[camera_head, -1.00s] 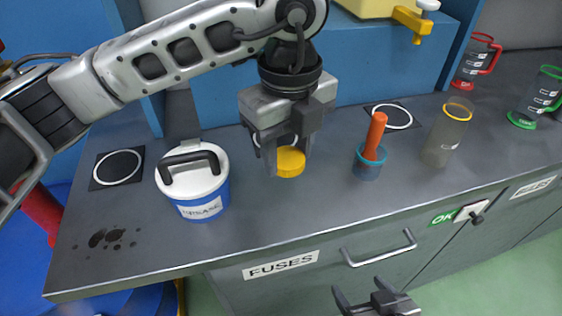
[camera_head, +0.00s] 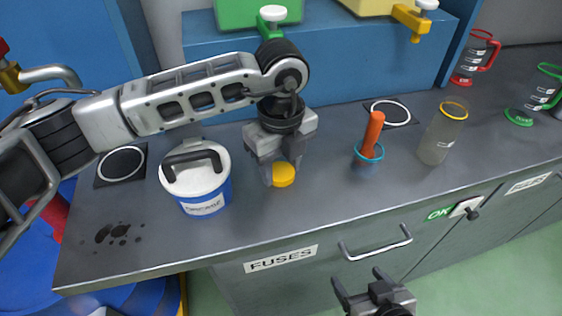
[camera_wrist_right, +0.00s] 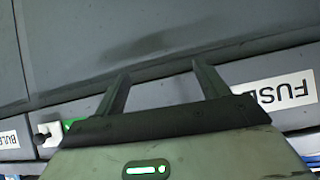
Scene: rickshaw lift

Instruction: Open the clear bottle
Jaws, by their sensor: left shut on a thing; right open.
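A clear, greyish bottle (camera_head: 437,142) stands upright on the counter at the right, with a yellow rim at its top. It looks open at the top, with no cap on it. My left gripper (camera_head: 279,174) points down over the middle of the counter. It is shut on a round yellow cap (camera_head: 283,176), which is low at the counter top; I cannot tell if it touches it. My right gripper (camera_head: 368,292) is open and empty in front of the drawer. Its two fingers also show in the right wrist view (camera_wrist_right: 163,85).
A white-lidded blue tub (camera_head: 205,203) stands left of the cap. A blue cup (camera_head: 367,164) holding an orange-handled tool stands between cap and bottle. Red (camera_head: 468,67) and green-rimmed (camera_head: 535,97) jugs are at the far right. The counter's front left, beyond dark stains, is mostly free.

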